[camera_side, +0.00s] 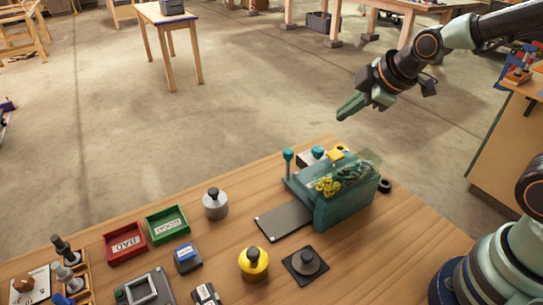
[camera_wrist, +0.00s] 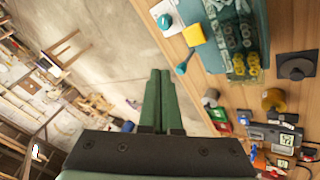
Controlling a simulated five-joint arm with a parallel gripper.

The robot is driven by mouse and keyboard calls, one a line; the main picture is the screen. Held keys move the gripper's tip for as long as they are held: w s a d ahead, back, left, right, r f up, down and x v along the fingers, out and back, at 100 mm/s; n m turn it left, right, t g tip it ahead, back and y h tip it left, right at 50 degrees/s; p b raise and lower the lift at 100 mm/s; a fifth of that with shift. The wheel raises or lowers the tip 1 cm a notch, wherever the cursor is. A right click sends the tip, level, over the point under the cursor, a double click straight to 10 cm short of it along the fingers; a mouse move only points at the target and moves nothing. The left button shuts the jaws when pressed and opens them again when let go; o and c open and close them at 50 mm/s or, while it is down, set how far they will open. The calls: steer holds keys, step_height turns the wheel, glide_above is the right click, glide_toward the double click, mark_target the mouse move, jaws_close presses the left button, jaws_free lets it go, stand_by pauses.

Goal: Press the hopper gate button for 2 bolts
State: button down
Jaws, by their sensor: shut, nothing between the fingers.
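The hopper (camera_side: 345,206) is a teal, see-through box at the back right of the table, with yellow and grey bolts inside. Behind it are a yellow square block (camera_side: 337,153), a round teal cap (camera_side: 318,152) and a teal-topped lever (camera_side: 288,156). In the wrist view the yellow block (camera_wrist: 194,35), the cap (camera_wrist: 165,21) and the lever (camera_wrist: 182,68) lie right of my fingers. I cannot tell which is the gate button. My gripper (camera_side: 343,112) is shut and empty, in the air above and beyond the table's back edge, apart from everything. It also shows in the wrist view (camera_wrist: 161,74).
A dark flat plate (camera_side: 283,221) lies left of the hopper. A silver knobbed weight (camera_side: 215,204), a yellow one (camera_side: 253,263) and a dark one on a pad (camera_side: 307,262) stand nearby. Red (camera_side: 125,258) and green (camera_side: 184,232) trays are left.

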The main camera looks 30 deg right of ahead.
steer(key=shift+r, duration=0.75)
steer(key=shift+f, duration=0.1)
glide_toward(333, 152)
steer(key=shift+w+f, duration=0.9)
steer(key=shift+w, duration=0.2)
steer(key=shift+w+f, duration=0.9)
steer(key=shift+w, duration=0.2)
steer(key=shift+a+f, duration=0.1)
steer(key=shift+f, duration=0.3)
steer(key=shift+f, duration=0.8)
stand_by(0.9)
steer(key=shift+r, duration=1.2)
